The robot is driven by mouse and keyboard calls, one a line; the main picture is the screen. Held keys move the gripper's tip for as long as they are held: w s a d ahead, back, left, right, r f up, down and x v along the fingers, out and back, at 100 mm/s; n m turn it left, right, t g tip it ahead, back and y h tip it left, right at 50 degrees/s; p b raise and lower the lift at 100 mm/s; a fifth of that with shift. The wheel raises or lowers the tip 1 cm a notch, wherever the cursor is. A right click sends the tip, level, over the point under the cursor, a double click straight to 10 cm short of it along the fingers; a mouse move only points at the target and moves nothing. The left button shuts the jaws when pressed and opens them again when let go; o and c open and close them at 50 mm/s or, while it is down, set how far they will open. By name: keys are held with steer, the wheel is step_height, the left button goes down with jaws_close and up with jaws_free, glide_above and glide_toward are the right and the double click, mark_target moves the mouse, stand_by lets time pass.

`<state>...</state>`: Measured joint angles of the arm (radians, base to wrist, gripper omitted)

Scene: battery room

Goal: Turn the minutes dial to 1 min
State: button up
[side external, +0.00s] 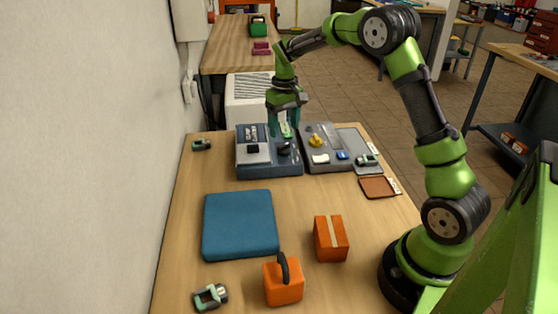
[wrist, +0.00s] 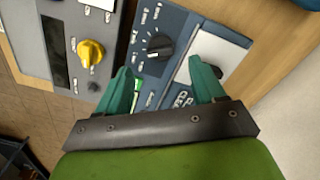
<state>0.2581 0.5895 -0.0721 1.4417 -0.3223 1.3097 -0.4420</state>
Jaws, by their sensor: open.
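A black dial (wrist: 158,46) with small white labels around it sits on a blue-grey panel (wrist: 177,20) in the wrist view. The labels are too small to read, so I cannot tell its setting or whether it is the minutes dial. The same dial (side external: 284,149) shows on the left device (side external: 268,171) in the side view. My gripper (wrist: 160,67) is open and empty, with its teal fingers pointing down towards the panel, one to each side of the dial's line. In the side view my gripper (side external: 284,128) is over the device's far part, behind the dial.
A grey panel with a yellow knob (side external: 316,140) stands close on the right. A white plate with a dark knob (side external: 253,149) is left of the dial. A blue mat (side external: 240,224), an orange box (side external: 331,238) and an orange padlock-like block (side external: 284,282) lie nearer the camera.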

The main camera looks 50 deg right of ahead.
mark_target(284, 145)
step_height(284, 145, up, 12)
steer(key=shift+f, duration=0.25)
steer(key=s+a+t+y, duration=0.1)
steer(key=s+a+t, duration=0.2)
steer(key=s+a, duration=0.6)
steer(key=s+a+r+m+t+y, duration=0.1)
steer(key=s+a+t, duration=0.3)
steer(key=s+a, duration=0.5)
steer(key=s, duration=0.4)
steer(key=shift+s+r, duration=0.2)
steer(key=shift+s, duration=0.15)
steer(key=shift+c, duration=0.2)
